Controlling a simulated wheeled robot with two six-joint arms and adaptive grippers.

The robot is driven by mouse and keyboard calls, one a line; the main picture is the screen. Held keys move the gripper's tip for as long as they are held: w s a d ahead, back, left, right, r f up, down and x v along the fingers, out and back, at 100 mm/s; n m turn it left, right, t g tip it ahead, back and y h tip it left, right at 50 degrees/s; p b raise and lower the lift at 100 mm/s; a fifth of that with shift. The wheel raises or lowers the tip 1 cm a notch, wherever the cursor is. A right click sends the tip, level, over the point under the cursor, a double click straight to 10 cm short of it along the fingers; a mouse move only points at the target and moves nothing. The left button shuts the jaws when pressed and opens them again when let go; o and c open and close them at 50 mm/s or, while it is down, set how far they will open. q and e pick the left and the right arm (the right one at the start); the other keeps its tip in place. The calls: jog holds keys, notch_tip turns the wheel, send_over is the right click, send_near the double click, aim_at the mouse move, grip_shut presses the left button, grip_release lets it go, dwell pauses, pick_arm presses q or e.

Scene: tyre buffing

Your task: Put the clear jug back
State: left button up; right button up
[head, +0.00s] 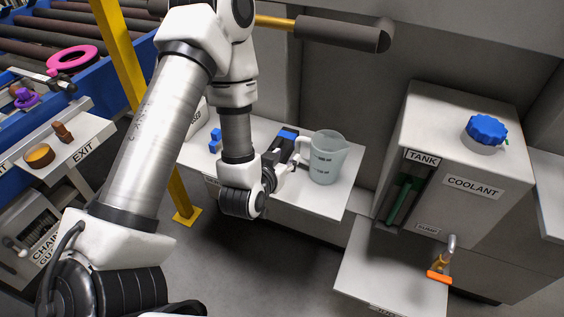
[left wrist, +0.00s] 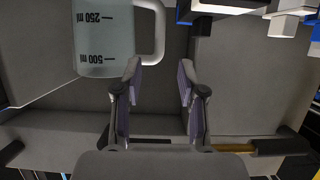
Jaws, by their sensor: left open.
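The clear jug (head: 328,160) is a pale see-through vessel with dark volume marks. It stands upright on the white shelf (head: 335,198), near its right end, with its handle towards the left. My left gripper (head: 293,160) is just left of the jug on the handle side, open and empty. In the left wrist view the jug (left wrist: 102,40) fills the upper left, and its handle (left wrist: 159,30) lies ahead of the gap between the two open fingers (left wrist: 159,80). I cannot tell whether a finger touches the handle. My right gripper is not in view.
Blue items (head: 215,140) sit on the shelf behind my left arm. A yellow post (head: 122,60) stands left.

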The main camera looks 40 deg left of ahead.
pick_arm(q)
jog(key=s+d+f+g, duration=0.1)
jog(key=s+f, duration=0.1)
jog(key=s+d+f+g+h+p, duration=0.1)
jog(key=s+f, duration=0.1)
jog(key=f, duration=0.1)
jog(key=s+d+f+m+g+p, duration=0.1)
jog(key=s+f, duration=0.1)
jog(key=shift+d+f+g+h, duration=0.25)
jog(key=shift+g+h, duration=0.05)
jog(key=s+d+f+g, duration=0.2)
jog(key=s+f+g, duration=0.2)
jog(key=s, duration=0.5)
jog(key=s+d+f+m+g+h, duration=0.1)
jog(key=s+d+f+g, duration=0.2)
jog(key=s+f+g, duration=0.2)
jog(key=s+f, duration=0.2)
jog(key=s, duration=0.1)
jog(key=shift+s+f+g+h, duration=0.25)
jog(key=shift+s+g+h, duration=0.05)
jog(key=shift+s, duration=0.05)
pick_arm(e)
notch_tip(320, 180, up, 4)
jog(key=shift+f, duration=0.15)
